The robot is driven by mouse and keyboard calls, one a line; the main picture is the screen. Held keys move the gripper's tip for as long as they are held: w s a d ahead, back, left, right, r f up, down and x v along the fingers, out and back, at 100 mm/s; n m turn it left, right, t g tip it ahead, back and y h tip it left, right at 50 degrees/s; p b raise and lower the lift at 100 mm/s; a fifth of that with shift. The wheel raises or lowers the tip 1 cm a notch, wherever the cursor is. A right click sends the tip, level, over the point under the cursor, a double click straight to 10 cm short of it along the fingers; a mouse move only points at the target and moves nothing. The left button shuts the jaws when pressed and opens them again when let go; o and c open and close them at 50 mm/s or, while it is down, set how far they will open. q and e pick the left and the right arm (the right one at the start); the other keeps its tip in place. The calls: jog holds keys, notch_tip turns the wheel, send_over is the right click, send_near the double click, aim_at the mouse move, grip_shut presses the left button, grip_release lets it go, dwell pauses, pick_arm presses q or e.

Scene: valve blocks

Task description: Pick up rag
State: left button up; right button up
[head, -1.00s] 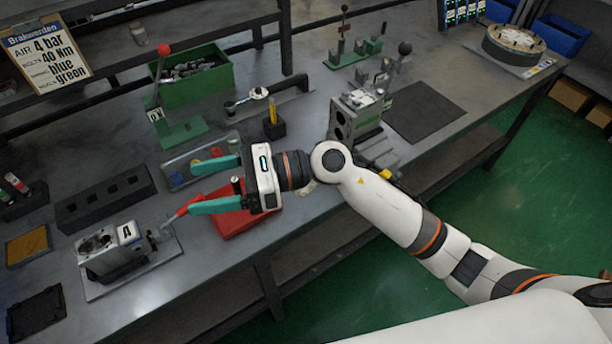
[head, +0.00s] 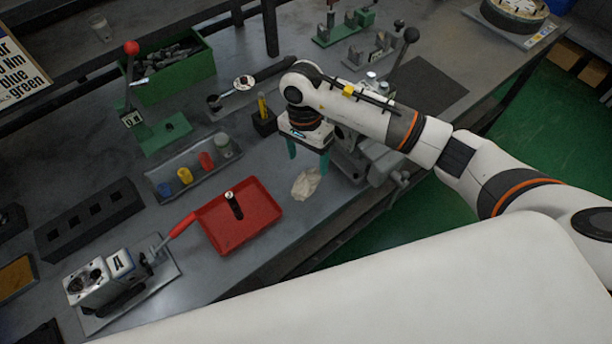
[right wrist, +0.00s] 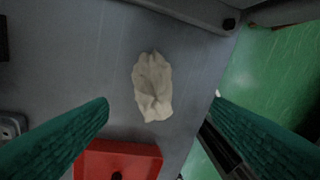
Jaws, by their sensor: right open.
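The rag (head: 306,183) is a small crumpled cream cloth lying on the grey bench, just right of the red tray. In the right wrist view the rag (right wrist: 153,87) lies flat on the bench, ahead of and between the two fingers. My right gripper (head: 308,160) points down above and beside the rag in the head view, with its teal fingers apart. In the right wrist view my right gripper (right wrist: 160,112) is open and empty, and I see no contact with the rag. My left gripper is not in view.
A grey valve block (head: 350,160) stands close on the right, partly behind my arm. A pen holder (head: 264,123) is behind. The bench's front edge is near the rag.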

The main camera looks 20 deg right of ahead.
aim_at(305, 175)
jog(key=shift+f, duration=0.45)
jog(key=shift+w+f, duration=0.1)
jog(key=shift+f, duration=0.2)
jog(key=f, duration=0.1)
jog(key=f+p, duration=0.1)
jog(key=f, duration=0.1)
jog(key=a+f+p, duration=0.1)
jog(key=shift+s+f, duration=0.15)
jog(key=shift+s, duration=0.15)
jog(key=shift+f, duration=0.3)
jog(key=shift+d+f, duration=0.1)
jog(key=shift+c, duration=0.2)
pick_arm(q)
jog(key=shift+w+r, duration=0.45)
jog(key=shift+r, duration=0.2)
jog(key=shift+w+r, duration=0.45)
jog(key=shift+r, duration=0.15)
pick_arm(e)
jog(key=c, duration=1)
